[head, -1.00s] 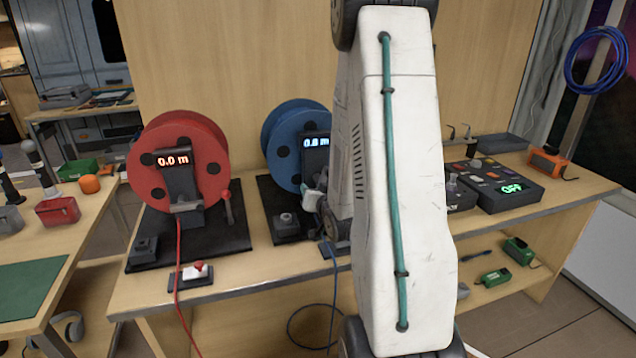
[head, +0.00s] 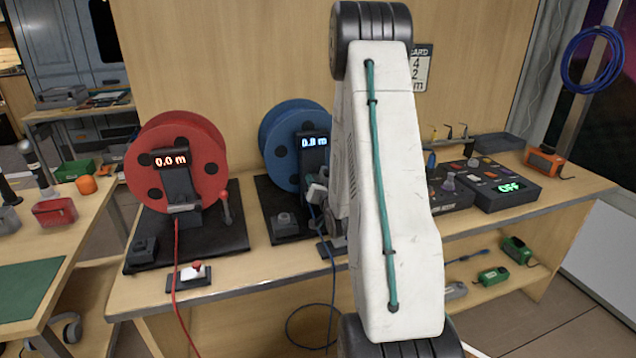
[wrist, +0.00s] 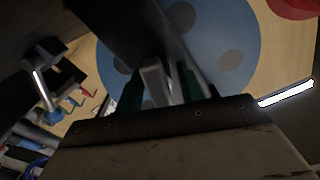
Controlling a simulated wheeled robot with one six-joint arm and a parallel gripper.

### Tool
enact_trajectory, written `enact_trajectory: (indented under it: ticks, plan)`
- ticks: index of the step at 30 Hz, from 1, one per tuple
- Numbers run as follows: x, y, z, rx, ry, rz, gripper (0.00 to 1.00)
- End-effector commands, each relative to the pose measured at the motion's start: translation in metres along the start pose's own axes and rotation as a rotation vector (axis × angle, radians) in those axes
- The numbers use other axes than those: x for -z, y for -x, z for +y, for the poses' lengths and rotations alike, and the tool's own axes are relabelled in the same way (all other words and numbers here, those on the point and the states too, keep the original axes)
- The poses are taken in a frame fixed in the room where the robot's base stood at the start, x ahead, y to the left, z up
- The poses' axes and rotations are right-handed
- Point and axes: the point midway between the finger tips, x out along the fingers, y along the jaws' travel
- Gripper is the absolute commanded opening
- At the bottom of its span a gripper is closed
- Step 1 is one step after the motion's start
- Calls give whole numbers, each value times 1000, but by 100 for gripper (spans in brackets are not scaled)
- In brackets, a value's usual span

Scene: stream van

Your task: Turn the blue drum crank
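The blue drum (head: 285,150) stands on a black base on the bench, behind my arm. Its display (head: 314,142) glows blue and seems to read 0.8 m. My gripper (head: 318,193) is at the drum's right front, mostly hidden by my white arm link. In the wrist view, the green-padded fingers of my gripper (wrist: 160,85) stand on both sides of a pale grey piece, seemingly the blue drum crank (wrist: 155,80), and appear closed on it. The blue drum face with dark holes (wrist: 222,30) fills the background there. The crank is hidden in the head view.
A red drum (head: 170,150) reading 0.0 m stands to the left, with its red crank (head: 225,205). A red-button switch (head: 195,271) sits at the bench's front edge. A control box (head: 505,188) showing OFF and an orange device (head: 545,160) are on the right.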

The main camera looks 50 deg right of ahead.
Motion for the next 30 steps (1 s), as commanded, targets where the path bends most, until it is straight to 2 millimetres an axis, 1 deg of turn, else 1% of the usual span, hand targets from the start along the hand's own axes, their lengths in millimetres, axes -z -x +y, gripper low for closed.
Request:
enact_trajectory:
  ticks: [5,6,8,9,10,20,26,30]
  plan:
    - [0,0,0,0,0,0,38]
    - [0,0,0,0,0,0,35]
    - [0,0,0,0,0,0,19]
    - [0,0,0,0,0,0,8]
    - [0,0,0,0,0,0,1]
    - [0,0,0,0,29,-1,1]
    - [0,0,0,-1,125,-1,1]
    - [0,0,0,-1,235,-1,1]
